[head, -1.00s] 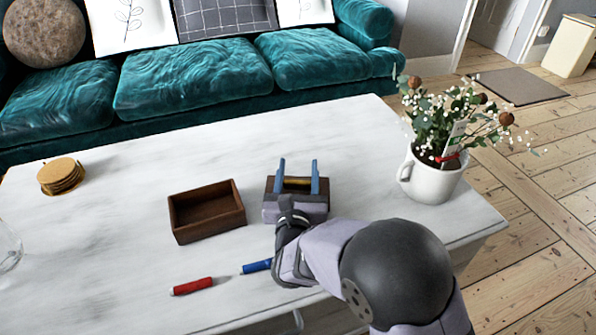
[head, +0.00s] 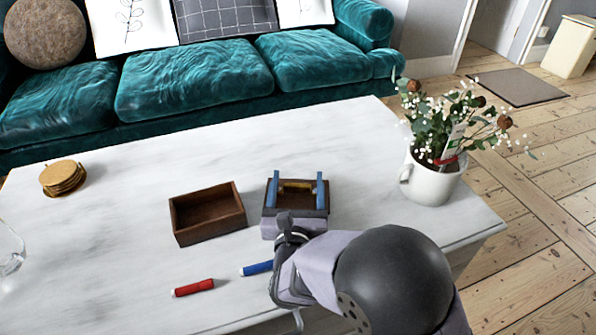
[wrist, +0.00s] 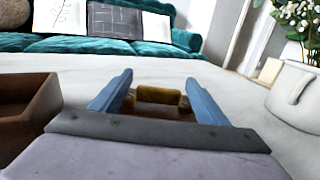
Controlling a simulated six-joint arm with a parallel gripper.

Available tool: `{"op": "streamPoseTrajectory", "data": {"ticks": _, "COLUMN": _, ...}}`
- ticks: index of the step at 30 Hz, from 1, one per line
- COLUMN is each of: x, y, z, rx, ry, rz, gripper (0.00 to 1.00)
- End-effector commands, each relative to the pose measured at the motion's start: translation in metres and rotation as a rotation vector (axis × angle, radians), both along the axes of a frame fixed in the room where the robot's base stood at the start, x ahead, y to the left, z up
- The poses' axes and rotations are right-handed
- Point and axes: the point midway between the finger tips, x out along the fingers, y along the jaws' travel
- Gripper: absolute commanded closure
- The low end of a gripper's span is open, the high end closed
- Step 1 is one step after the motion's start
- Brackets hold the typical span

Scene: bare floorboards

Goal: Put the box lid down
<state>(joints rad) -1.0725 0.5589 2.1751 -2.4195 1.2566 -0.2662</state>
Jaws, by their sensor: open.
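The box lid (head: 297,207) is a dark wooden panel with a brass-coloured bar handle (head: 296,186). In the head view it appears to lie flat on the white table, just right of the open wooden box (head: 207,212). My gripper (head: 298,176) is open, with one blue finger on each side of the handle and a gap to it. In the wrist view the handle (wrist: 158,96) shows between the spread fingers (wrist: 159,76). My gripper's body hides the lid's near side and most of its top.
A red marker (head: 193,288) and a blue marker (head: 257,268) lie near the table's front edge. Coasters (head: 63,178) sit far left. The table behind the box and lid is clear.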

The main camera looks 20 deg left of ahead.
Motion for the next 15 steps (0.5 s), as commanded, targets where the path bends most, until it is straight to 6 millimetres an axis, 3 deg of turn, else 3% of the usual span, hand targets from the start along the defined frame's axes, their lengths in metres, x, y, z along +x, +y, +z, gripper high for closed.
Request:
{"op": "streamPoseTrajectory", "data": {"ticks": 6, "x": -0.04, "y": -0.014, "z": 0.002, "rx": -0.002, "ry": 0.001, "rz": 0.005, "gripper": 0.32}}
{"op": "streamPoseTrajectory", "data": {"ticks": 15, "x": -0.074, "y": -0.03, "z": 0.001, "rx": 0.0, "ry": 0.0, "rz": 0.002, "gripper": 0.32}}
